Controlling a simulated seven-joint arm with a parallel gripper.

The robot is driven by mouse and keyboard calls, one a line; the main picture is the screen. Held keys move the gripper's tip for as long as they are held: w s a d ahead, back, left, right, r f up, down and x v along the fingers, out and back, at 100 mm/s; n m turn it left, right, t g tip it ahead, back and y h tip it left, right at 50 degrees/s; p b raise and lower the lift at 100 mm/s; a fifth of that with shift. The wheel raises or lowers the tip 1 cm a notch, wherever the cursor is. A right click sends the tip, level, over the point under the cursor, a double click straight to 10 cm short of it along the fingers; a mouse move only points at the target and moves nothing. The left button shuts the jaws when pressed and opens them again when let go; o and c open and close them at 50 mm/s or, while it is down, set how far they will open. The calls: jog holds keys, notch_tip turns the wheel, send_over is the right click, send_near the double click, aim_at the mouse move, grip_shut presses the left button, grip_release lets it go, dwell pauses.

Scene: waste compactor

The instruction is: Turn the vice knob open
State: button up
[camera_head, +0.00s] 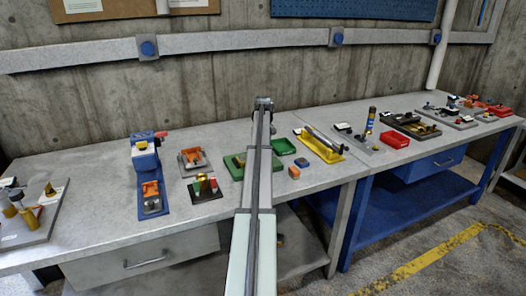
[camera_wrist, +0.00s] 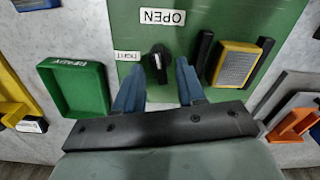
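The vice is on a green board (camera_wrist: 215,20), mostly under my arm in the head view, where part of the board (camera_head: 233,167) shows. In the wrist view its black knob (camera_wrist: 157,62) stands near an upside-down OPEN label (camera_wrist: 162,17) and a smaller white label (camera_wrist: 127,56) that seems to read TIGHT. A yellow-framed grey block (camera_wrist: 236,66) sits between two black jaws (camera_wrist: 201,52). My gripper (camera_wrist: 160,70) is open, its blue fingertips on either side of the knob. Contact with the knob cannot be told. The gripper is hidden in the head view.
A green tray marked READY (camera_wrist: 72,88) lies left in the wrist view; it also shows in the head view (camera_head: 284,146). A yellow tray (camera_head: 327,152), an orange fixture (camera_head: 193,157) and a blue stand (camera_head: 147,165) are on the same grey bench (camera_head: 100,225).

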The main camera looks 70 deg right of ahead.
jog(key=shift+f, duration=0.75)
grip_shut()
